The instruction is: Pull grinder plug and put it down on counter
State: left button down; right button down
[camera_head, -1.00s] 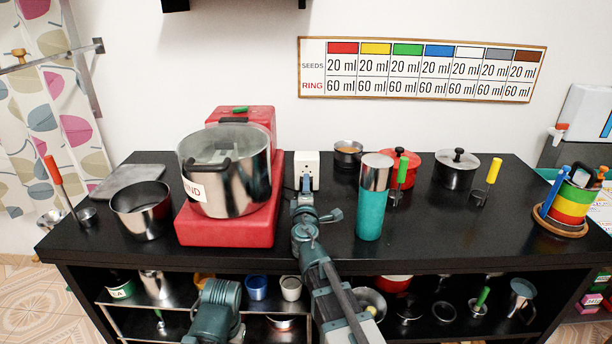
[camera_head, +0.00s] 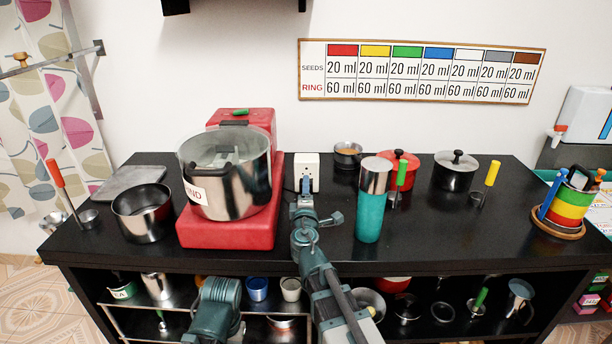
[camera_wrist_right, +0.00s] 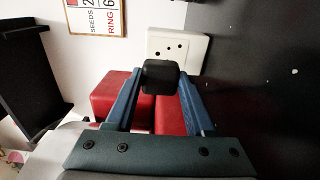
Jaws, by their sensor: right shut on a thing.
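My right gripper (camera_head: 305,187) is in front of the white wall socket (camera_head: 306,168), behind the black counter (camera_head: 330,225). In the right wrist view, its two blue fingers (camera_wrist_right: 160,85) are shut on a black plug (camera_wrist_right: 160,76). The socket's white face (camera_wrist_right: 185,48) shows several holes just beyond the plug. The plug overlaps the socket's lower edge there, and I cannot tell the exact gap. The grinder (camera_head: 232,233) is a red base with a steel pot on it, left of my gripper. Of my left arm only a link shows; its gripper is out of view.
A teal cylinder (camera_head: 370,215) with a steel top stands just right of my right arm. A red pot (camera_head: 405,172) and a dark pot (camera_head: 455,175) stand farther right. A steel pot (camera_head: 143,215) stands left of the grinder.

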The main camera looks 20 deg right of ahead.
jog(key=shift+s+a+r+p, duration=0.25)
jog(key=shift+s+r+p, duration=0.45)
jog(key=shift+s, duration=0.25)
notch_tip(320, 180, up, 20)
jog(key=p, duration=1.9)
jog(key=shift+f, duration=0.15)
jog(key=shift+c, duration=0.9)
grip_release()
